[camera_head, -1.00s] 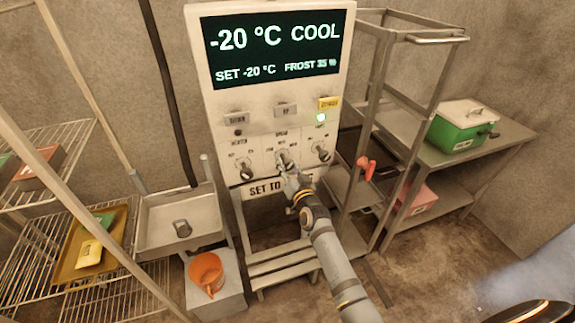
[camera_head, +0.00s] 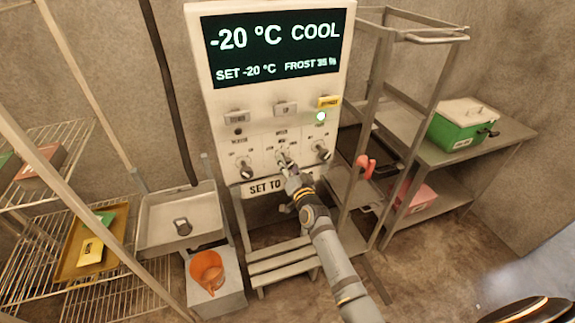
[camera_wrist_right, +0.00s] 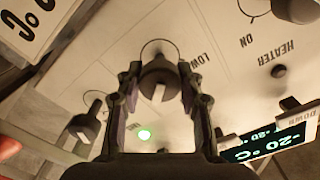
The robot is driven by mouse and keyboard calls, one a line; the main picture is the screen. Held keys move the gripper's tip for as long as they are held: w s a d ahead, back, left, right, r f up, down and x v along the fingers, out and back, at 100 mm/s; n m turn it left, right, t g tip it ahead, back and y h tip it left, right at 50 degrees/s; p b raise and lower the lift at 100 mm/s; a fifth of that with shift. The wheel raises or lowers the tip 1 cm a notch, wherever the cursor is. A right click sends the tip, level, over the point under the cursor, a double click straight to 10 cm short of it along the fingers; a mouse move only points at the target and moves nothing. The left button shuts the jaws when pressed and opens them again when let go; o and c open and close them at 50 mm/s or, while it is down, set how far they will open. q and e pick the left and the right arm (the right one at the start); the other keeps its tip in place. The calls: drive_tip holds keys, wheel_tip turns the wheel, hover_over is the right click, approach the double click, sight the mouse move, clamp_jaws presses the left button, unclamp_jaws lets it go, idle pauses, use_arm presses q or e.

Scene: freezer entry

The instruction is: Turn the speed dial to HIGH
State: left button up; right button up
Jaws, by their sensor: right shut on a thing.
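The speed dial (camera_head: 283,156) is the middle of three dark dials on the white control panel, under the label SPEED. My right gripper (camera_head: 287,168) reaches it from below and hides much of it. In the right wrist view the dial (camera_wrist_right: 160,82) sits between the two fingers of my right gripper (camera_wrist_right: 159,78), which is shut on it. A white pointer mark shows on the dial's face. The word LOW is readable beside it; I cannot read the other speed labels. My left gripper is not in view.
The heater dial (camera_head: 245,168) is left of the speed dial and another dial (camera_head: 320,151) is close on its right. Push buttons and a green lamp (camera_head: 321,116) are above. The display (camera_head: 275,48) reads -20 °C COOL. A metal rack frame (camera_head: 375,120) stands close to the right.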

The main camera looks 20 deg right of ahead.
drive_tip(key=o, duration=1.2)
drive_tip(key=shift+s, duration=0.15)
drive_tip(key=s, duration=1.1)
drive_tip(key=shift+s+d, duration=0.2)
drive_tip(key=shift+s, duration=0.1)
